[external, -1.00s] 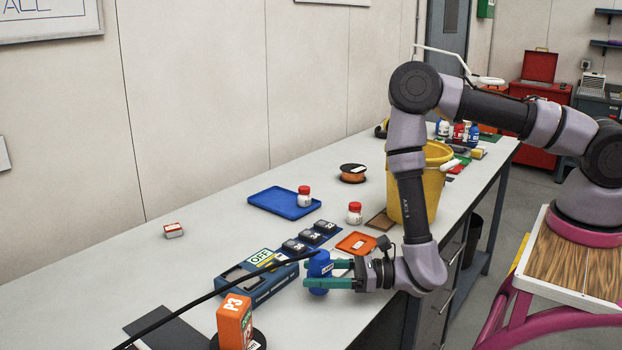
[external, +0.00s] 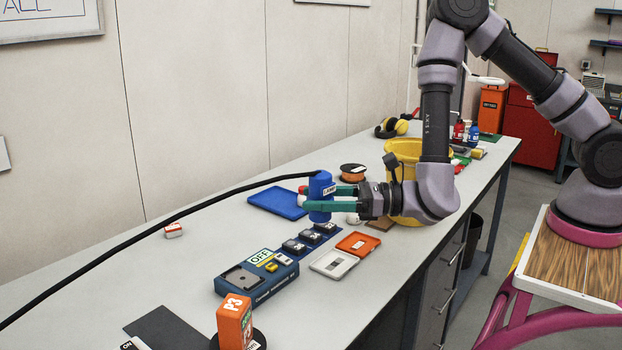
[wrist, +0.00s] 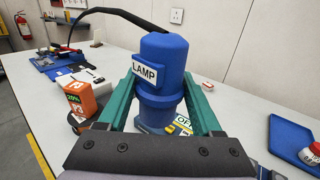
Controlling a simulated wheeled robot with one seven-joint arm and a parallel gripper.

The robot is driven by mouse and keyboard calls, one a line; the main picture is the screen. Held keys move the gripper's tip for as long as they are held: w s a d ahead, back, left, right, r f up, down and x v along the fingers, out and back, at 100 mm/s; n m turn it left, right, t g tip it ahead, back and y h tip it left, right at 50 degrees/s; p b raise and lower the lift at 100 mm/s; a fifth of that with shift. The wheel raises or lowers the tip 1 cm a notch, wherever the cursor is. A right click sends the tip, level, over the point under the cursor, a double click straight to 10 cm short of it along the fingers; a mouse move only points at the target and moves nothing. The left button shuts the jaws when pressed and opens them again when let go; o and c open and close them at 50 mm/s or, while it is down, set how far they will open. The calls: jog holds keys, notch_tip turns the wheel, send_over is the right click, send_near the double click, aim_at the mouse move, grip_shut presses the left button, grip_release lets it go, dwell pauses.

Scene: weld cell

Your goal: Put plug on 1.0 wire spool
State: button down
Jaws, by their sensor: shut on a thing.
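My gripper (external: 322,203) is shut on a blue plug (external: 321,185) labelled LAMP and holds it upright above the bench. A black cable runs from the plug's top to the left. In the wrist view, the plug (wrist: 163,70) stands between the green fingers of my gripper (wrist: 160,98). A spool with copper-orange wire (external: 352,173) lies on the bench behind the gripper, to the right of the blue tray. Its label is too small to read, and the plug is apart from it.
The blue tray (external: 272,201) lies left of the gripper. A yellow bucket (external: 404,150) stands right. The bench's left part is mostly clear.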

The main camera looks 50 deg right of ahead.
jog(key=r, duration=0.6)
jog(key=shift+w+d+r, duration=0.25)
jog(key=shift+w+r, duration=0.05)
jog(key=shift+w, duration=0.1)
jog(key=w+d+m+t+h, duration=0.1)
jog(key=w+d+m+h, duration=0.1)
jog(key=w+d, duration=0.95)
jog(key=m+t+h, duration=0.3)
jog(key=m+h, duration=0.2)
jog(key=h, duration=0.4)
send_over(345, 166)
jog(key=f, duration=1.7)
jog(key=shift+d+f, duration=0.1)
jog(key=shift+d, duration=0.15)
jog(key=shift+f, duration=2.05)
jog(key=shift+f, duration=0.15)
